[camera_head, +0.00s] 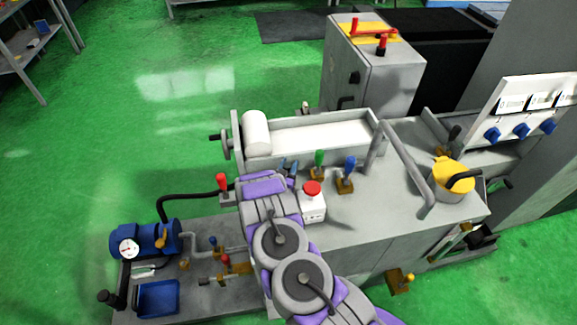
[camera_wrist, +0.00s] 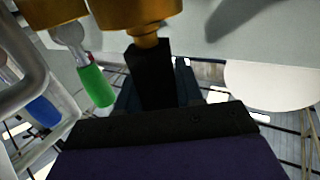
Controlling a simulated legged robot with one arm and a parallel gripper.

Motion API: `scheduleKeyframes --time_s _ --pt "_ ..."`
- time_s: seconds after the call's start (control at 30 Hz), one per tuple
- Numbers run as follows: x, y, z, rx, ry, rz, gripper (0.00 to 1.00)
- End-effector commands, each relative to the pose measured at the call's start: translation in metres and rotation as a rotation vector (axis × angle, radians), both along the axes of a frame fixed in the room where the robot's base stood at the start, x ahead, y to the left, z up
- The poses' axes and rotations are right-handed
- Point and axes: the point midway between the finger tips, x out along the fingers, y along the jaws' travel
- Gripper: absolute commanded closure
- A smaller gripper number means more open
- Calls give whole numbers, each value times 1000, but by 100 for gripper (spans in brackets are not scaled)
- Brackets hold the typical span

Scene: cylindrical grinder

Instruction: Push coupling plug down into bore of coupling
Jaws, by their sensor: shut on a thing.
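My gripper (camera_head: 289,168) is over the grinder's grey top, left of a green-handled lever. In the wrist view, its dark fingers (camera_wrist: 153,75) are close together just below a brass fitting (camera_wrist: 140,12). A short stem of this fitting runs into the fingers, so my gripper appears shut on this stemmed part; the fingers hide its shape. I cannot make out a coupling plug or a coupling bore for certain in either view.
Close by are a green-handled lever (camera_head: 319,160), a blue-handled lever (camera_head: 347,168) and a red button box (camera_head: 313,200). A white roller (camera_head: 255,133) lies behind. A blue motor with a gauge (camera_head: 140,240) is lower left. A bent grey pipe (camera_head: 405,170) rises at right.

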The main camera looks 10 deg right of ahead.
Motion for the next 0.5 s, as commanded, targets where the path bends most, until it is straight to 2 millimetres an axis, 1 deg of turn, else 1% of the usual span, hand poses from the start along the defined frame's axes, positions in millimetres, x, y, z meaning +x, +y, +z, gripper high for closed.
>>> scheduleKeyframes --time_s 0.5 --pt "0 0 19 -1 -1 -1 99"
